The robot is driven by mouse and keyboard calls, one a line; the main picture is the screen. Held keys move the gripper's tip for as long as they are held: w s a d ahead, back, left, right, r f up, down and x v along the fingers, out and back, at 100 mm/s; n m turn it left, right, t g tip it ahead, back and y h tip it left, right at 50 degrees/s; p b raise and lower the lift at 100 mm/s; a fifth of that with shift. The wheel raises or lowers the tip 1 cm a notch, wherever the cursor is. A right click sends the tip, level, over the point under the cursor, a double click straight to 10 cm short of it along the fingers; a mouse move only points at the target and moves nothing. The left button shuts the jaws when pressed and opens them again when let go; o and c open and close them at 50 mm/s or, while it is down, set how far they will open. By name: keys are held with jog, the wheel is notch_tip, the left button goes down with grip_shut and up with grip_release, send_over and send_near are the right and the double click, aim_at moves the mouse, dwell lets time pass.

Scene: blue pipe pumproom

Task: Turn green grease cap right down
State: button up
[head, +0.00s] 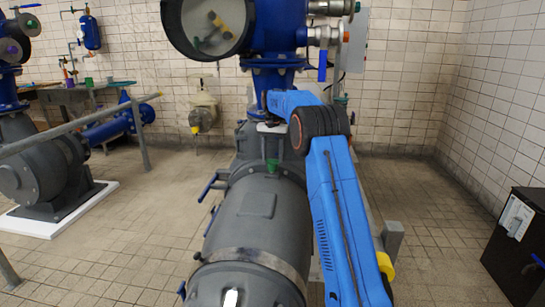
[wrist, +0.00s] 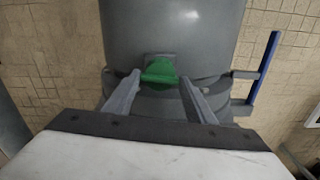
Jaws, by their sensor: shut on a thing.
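The green grease cap (wrist: 160,71) sits on top of the grey pump housing in the wrist view. It also shows in the head view (head: 272,166), on the housing just below my wrist. My gripper (wrist: 160,80) has one grey finger on each side of the cap and is shut on it. The exact contact of the fingertips with the cap is hard to see.
The grey pump body (head: 252,212) fills the middle below my arm. A blue handle (wrist: 264,66) stands to the right in the wrist view. A dark cabinet (head: 518,248) stands at the right.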

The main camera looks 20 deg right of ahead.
jog(key=shift+m, duration=1.2)
jog(key=o, duration=1)
jog(key=shift+o, duration=0.2)
jog(key=shift+r, duration=0.1)
notch_tip(320, 180, up, 17)
jog(key=shift+r, duration=0.15)
